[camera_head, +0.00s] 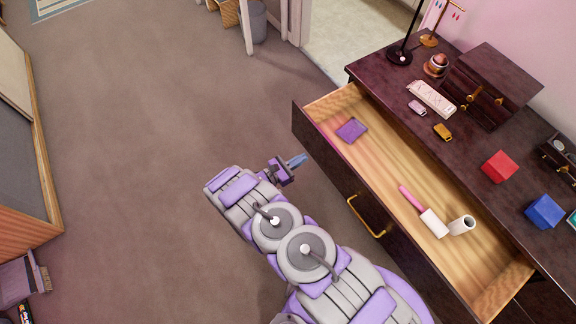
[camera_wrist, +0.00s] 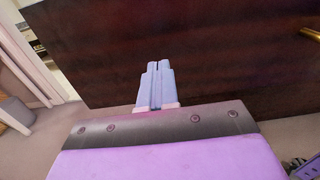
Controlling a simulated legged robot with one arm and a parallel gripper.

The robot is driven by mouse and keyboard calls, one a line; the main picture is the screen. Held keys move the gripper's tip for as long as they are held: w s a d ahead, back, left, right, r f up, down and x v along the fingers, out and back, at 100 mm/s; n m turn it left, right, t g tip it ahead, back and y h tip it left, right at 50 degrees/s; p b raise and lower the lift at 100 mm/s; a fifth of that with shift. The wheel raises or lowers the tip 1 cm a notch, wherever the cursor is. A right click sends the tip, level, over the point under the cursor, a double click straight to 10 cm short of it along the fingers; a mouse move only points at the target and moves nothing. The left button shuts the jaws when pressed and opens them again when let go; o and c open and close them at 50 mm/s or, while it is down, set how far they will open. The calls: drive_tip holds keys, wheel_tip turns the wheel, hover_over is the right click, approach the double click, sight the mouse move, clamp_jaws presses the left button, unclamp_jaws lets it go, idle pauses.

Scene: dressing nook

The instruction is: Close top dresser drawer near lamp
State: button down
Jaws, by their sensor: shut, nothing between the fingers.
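The top dresser drawer (camera_head: 315,127) stands open, pulled far out from the dark wood dresser (camera_head: 380,67). Its light wooden inside shows, and a brass handle (camera_head: 367,217) is on its front. The black lamp (camera_head: 399,54) stands at the far left end of the dresser top. My gripper (camera_head: 301,160) is shut and empty, just in front of the drawer's outer face near its far end. In the wrist view the shut fingers (camera_wrist: 154,72) point at the dark drawer front (camera_wrist: 200,45). Whether they touch it I cannot tell. The handle also shows at upper right (camera_wrist: 310,34).
In the drawer lie a purple item (camera_head: 351,130), a pink-handled lint roller (camera_head: 431,220) and a white roll (camera_head: 462,225). On the dresser top are a jewelry box (camera_head: 492,82), a red box (camera_head: 499,167) and a blue box (camera_head: 545,212). The carpet (camera_head: 130,130) to the left is clear.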

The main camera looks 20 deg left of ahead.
sight(319, 149)
drive_tip(key=shift+b+x, duration=0.65)
drive_tip(key=shift+x, duration=1.95)
